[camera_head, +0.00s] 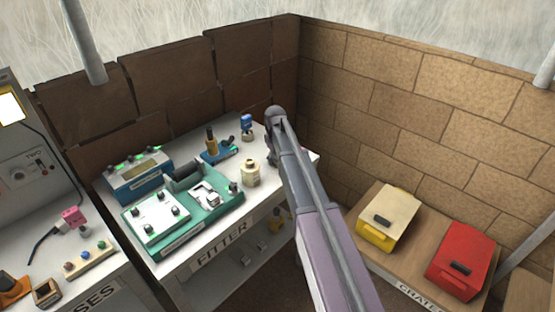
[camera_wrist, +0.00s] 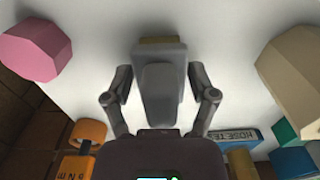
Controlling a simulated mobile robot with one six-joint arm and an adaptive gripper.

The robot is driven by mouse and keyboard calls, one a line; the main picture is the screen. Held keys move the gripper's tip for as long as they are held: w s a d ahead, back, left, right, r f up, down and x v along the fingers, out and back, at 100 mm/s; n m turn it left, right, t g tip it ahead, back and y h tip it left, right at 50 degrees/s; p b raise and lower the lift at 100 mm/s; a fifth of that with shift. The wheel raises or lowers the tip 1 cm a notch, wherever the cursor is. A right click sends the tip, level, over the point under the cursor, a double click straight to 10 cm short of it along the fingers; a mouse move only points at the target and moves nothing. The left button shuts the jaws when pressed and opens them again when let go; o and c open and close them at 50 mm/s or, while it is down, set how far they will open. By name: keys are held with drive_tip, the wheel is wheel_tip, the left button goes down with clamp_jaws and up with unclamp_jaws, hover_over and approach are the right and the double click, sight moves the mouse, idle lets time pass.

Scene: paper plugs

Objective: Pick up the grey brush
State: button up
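In the wrist view, a grey block-like object with a tan end (camera_wrist: 160,40), which looks like the grey brush (camera_wrist: 160,90), lies between the two fingers of my gripper (camera_wrist: 160,78). One finger is on each side of it, with hardly any gap visible. I cannot tell whether they press on it or whether it is lifted. In the head view my arm reaches over the right end of the table marked FITTER (camera_head: 272,222); the gripper and brush cannot be made out there.
In the wrist view a pink block (camera_wrist: 35,45) is at left and a beige block (camera_wrist: 298,65) at right. In the head view a green device (camera_head: 190,222), a blue box (camera_head: 140,183) and a cream bottle (camera_head: 250,175) stand on the table. A red crate (camera_head: 462,255) is at right.

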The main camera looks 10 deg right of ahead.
clamp_jaws()
drive_tip(key=shift+r, duration=0.2)
wheel_tip(320, 180, up, 4)
drive_tip(key=p, duration=0.4)
drive_tip(key=shift+f, duration=0.1)
drive_tip(key=s+p, duration=0.1)
drive_tip(key=s, duration=1.5)
drive_tip(key=shift+r, duration=0.4)
drive_tip(key=shift+d, duration=0.1)
drive_tip(key=shift+c, duration=0.6)
unclamp_jaws()
drive_tip(key=c, duration=0.3)
